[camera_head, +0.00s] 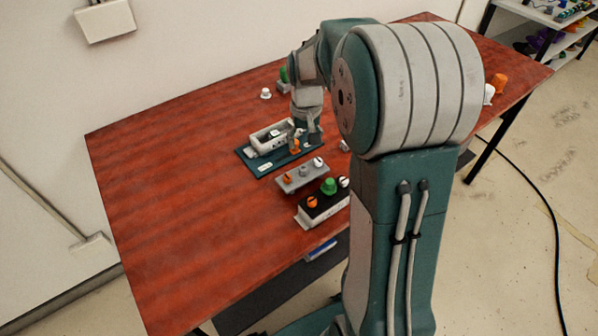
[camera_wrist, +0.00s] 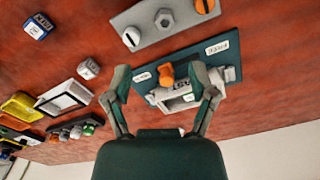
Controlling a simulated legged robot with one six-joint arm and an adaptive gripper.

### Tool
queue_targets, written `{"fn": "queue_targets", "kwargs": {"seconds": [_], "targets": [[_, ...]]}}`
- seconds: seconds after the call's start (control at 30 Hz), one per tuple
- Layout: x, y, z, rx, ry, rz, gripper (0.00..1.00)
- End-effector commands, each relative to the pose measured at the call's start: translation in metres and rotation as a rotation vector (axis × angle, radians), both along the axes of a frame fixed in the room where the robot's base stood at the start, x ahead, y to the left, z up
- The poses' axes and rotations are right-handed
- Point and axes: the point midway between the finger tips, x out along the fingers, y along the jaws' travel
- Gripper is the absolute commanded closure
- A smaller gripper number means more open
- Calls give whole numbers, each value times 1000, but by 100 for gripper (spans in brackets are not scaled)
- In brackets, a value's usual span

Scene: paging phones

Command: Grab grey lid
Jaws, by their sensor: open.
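The grey lid (camera_head: 298,184) is a flat plate on the red table in the head view, bearing an orange, a grey and a white fitting. It also shows at the top of the wrist view (camera_wrist: 146,27), apart from my gripper. My gripper (camera_wrist: 161,80) is open, its fingers spread over a teal base plate (camera_wrist: 222,50). An orange knob (camera_wrist: 167,74) and a white open box (camera_wrist: 180,100) show between the fingers. In the head view, my gripper (camera_head: 305,138) is over the right part of that plate. I cannot tell whether it touches anything.
A black-topped box (camera_head: 318,208) with orange, green and white knobs stands beside the grey lid, nearer the table's front edge. A small white knob (camera_head: 265,93) stands farther back. The left part of the table (camera_head: 170,200) is clear. My arm hides part of the table's right side.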

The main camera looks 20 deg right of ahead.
Motion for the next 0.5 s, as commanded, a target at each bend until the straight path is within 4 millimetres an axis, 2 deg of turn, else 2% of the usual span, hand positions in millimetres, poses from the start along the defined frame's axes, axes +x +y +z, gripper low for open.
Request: {"fn": "queue_targets", "kwargs": {"seconds": [0.1,0.37,0.5], "targets": [[-1,3,-21,-2,4,1,27],[-4,9,-43,-6,2,2,27],[-12,12,-65,-4,4,2,27]]}}
